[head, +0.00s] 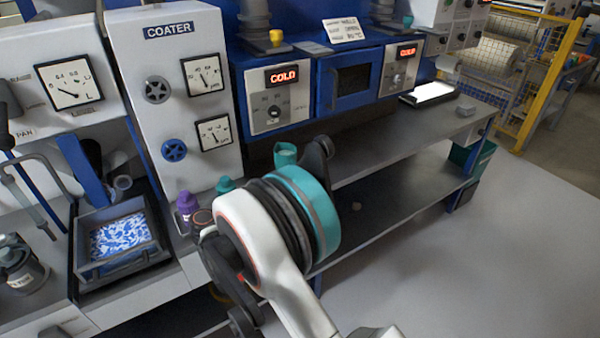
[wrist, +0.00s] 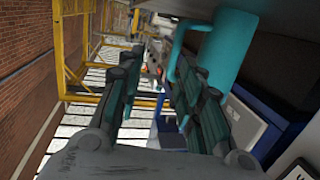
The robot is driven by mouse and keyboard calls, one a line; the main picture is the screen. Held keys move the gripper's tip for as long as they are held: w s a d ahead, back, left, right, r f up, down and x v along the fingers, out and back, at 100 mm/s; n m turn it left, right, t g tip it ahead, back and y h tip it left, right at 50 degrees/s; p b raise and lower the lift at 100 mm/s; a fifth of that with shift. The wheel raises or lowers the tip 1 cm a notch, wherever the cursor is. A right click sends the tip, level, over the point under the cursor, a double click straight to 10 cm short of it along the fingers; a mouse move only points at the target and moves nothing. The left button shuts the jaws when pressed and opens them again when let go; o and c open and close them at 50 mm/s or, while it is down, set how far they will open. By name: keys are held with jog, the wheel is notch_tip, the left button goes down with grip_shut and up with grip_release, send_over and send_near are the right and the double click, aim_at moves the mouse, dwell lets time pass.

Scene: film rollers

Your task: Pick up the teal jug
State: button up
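The teal jug (head: 285,154) stands upright on the dark counter in front of the coater's control boxes in the head view. Its lower part is hidden behind my arm. In the wrist view the jug (wrist: 226,42) fills the upper right, with its looped handle (wrist: 176,58) on the left side. My gripper (wrist: 160,64) is open, its two fingers apart. The right finger overlaps the handle and jug body in the picture; I cannot tell whether it touches them. No part of the jug is clearly clamped. In the head view my arm's end hides most of the gripper.
A purple bottle (head: 187,204) and a teal-topped bottle (head: 225,185) stand left of my arm. A tray with blue-white pieces (head: 90,272) lies farther left. Control boxes (head: 272,92) rise behind the jug. The counter (head: 390,140) to the right is mostly clear.

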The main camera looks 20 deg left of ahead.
jog(key=s+a+f+t, duration=0.1)
jog(key=s+a+f, duration=0.1)
jog(key=s+a, duration=0.15)
jog(key=shift+h, duration=0.3)
jog(key=x, duration=0.3)
jog(key=b+x, duration=0.1)
jog(key=x, duration=0.1)
jog(key=b+x, duration=0.1)
jog(key=x, duration=0.2)
jog(key=shift+w+a+r, duration=0.2)
jog(key=shift+w+r, duration=0.05)
jog(key=shift+w, duration=0.2)
jog(key=b+x, duration=0.2)
jog(key=x, duration=0.3)
jog(key=shift+w+b, duration=0.2)
jog(key=shift+b, duration=0.2)
jog(key=shift+r, duration=0.1)
grip_shut()
